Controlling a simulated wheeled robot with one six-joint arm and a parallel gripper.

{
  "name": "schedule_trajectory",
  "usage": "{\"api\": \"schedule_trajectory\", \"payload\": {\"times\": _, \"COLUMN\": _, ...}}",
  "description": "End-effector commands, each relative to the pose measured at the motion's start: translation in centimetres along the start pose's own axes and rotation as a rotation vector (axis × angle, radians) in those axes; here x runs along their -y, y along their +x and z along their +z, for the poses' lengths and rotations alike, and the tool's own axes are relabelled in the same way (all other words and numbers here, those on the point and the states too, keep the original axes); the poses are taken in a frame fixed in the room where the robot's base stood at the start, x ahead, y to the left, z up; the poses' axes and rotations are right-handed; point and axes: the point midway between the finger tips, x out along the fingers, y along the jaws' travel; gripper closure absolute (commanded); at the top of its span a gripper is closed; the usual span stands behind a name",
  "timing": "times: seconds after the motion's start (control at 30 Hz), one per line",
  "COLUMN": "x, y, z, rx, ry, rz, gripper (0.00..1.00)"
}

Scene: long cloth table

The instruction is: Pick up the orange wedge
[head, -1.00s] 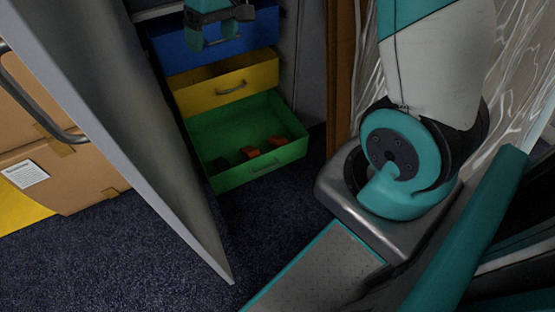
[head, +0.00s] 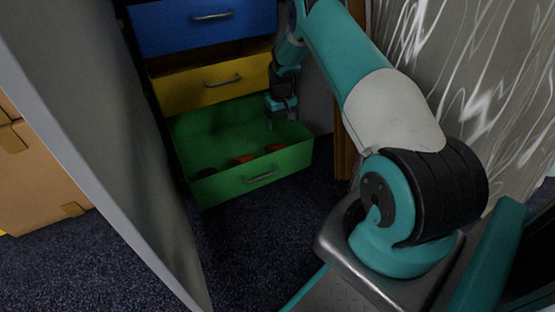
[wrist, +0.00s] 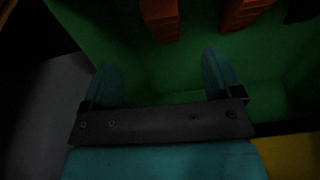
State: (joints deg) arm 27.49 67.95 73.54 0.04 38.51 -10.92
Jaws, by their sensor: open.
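Two orange pieces lie in the open green drawer (head: 225,187): one left of centre (head: 244,159) and one nearer the right wall (head: 275,148). In the wrist view two orange pieces show at the top, one (wrist: 160,18) ahead of the gap between the fingers and one (wrist: 243,13) to the right. I cannot tell which is the wedge. My gripper (head: 283,116) points down at the drawer's right back part. In the wrist view my gripper (wrist: 160,76) is open, with nothing between its fingers and the green drawer floor beyond.
A dark item (head: 206,172) lies at the left in the green drawer. The yellow drawer (head: 205,85) and blue drawer (head: 195,25) are above it. A grey door panel (head: 110,150) stands at the left, with cardboard boxes (head: 40,180) behind. Bare carpet (head: 250,245) lies in front.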

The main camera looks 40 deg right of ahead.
Motion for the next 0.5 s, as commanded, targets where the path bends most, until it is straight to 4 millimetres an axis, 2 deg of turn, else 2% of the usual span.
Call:
{"api": "schedule_trajectory", "payload": {"times": 0.03, "x": 0.1, "y": 2.1, "z": 0.1, "rx": 0.003, "ry": 0.0, "rz": -0.001, "gripper": 0.15}}
{"api": "schedule_trajectory", "payload": {"times": 0.2, "x": 0.1, "y": 5.7, "z": 0.0, "rx": 0.0, "ry": -0.001, "rz": 0.0, "gripper": 0.15}}
{"api": "schedule_trajectory", "payload": {"times": 0.33, "x": 0.1, "y": 7.2, "z": 0.0, "rx": 0.0, "ry": -0.001, "rz": -0.001, "gripper": 0.15}}
{"api": "schedule_trajectory", "payload": {"times": 0.5, "x": 0.1, "y": 7.8, "z": 0.0, "rx": 0.0, "ry": -0.001, "rz": -0.001, "gripper": 0.15}}
